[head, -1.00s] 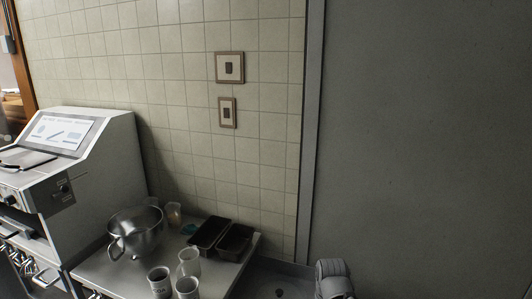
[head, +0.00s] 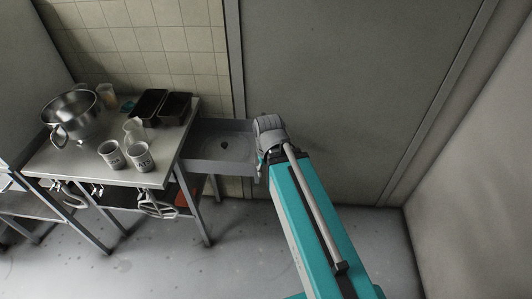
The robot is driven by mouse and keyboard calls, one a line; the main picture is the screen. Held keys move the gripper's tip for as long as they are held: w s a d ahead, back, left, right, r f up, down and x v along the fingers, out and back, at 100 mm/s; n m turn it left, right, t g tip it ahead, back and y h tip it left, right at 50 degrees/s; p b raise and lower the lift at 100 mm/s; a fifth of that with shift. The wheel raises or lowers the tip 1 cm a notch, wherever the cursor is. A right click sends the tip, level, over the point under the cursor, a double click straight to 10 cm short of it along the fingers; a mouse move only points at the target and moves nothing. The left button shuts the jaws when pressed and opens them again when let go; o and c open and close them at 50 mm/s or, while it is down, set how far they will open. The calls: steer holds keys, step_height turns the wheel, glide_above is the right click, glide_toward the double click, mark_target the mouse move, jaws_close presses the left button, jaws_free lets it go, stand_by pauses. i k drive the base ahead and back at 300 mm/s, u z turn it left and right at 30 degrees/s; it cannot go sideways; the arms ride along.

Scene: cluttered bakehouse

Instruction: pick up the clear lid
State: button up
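I cannot make out a clear lid in the head view; it may be hidden or too small to tell. A steel table (head: 85,160) at the left carries clear and labelled containers. Two labelled cups stand near its front edge, one on the left (head: 111,155) and one on the right (head: 141,157). A clear cup (head: 134,130) stands just behind them, and another clear container (head: 107,95) stands at the back. My teal arm rises in the middle of the view, right of the table.
A steel mixing bowl (head: 73,115) stands at the table's left. Two dark loaf tins, left (head: 150,104) and right (head: 175,107), lie at the back right. A sink (head: 222,143) adjoins the table's right side. Whisk-like tools (head: 158,205) hang below the front edge. The floor (head: 150,265) in front is clear.

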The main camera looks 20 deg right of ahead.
mark_target(224, 146)
steer(key=k, duration=0.25)
steer(key=z, duration=1.15)
steer(key=i, duration=0.95)
steer(key=u, duration=1)
